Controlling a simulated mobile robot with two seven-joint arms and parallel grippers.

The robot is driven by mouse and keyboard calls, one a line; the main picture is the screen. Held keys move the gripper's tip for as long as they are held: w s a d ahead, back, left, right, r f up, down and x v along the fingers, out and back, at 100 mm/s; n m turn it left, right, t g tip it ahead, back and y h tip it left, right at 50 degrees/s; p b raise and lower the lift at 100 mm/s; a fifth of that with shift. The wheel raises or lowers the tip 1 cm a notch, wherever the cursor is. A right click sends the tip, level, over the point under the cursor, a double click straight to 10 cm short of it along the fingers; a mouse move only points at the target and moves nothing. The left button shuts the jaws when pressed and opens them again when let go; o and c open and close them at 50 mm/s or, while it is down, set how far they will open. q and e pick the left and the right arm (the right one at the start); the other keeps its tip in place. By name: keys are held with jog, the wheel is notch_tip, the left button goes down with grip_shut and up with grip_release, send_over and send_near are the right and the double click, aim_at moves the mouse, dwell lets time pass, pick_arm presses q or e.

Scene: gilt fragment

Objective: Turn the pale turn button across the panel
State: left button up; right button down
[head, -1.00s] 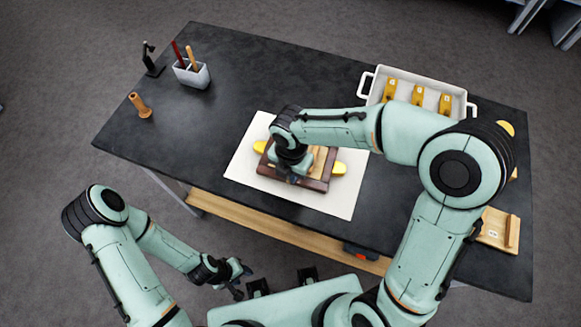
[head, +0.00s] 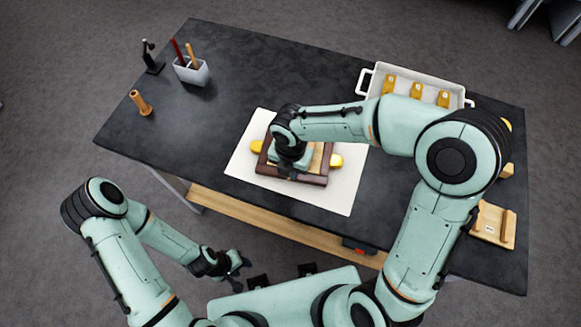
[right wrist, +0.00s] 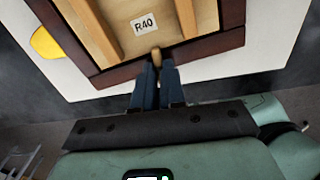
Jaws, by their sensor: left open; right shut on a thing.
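A dark brown wooden frame (head: 314,180) lies face down on a white sheet on the table. Its pale wood back panel (right wrist: 105,38) carries an "R40" label (right wrist: 145,22). The pale turn button (right wrist: 156,56) is a small light wooden piece at the frame's inner edge in the right wrist view. My right gripper (right wrist: 157,82) is shut on it, and its fingers hide most of the button. In the head view my right arm covers the button and right fingertips. My left gripper (head: 238,262) is open and empty, off the table's front edge.
A white tray (head: 458,103) with several yellow pieces stands at the back right. A pen cup (head: 190,72) and a wooden peg (head: 141,104) stand at the left. The table's left middle is clear.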

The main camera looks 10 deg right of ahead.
dwell(0.7)
jog(key=c, duration=1.2)
grip_release()
pick_arm(q)
jog(key=w+r+p, duration=0.2)
jog(key=shift+w+r, duration=0.1)
jog(key=shift+r, duration=0.2)
pick_arm(e)
notch_tip(320, 180, up, 14)
jog(key=shift+f, duration=0.25)
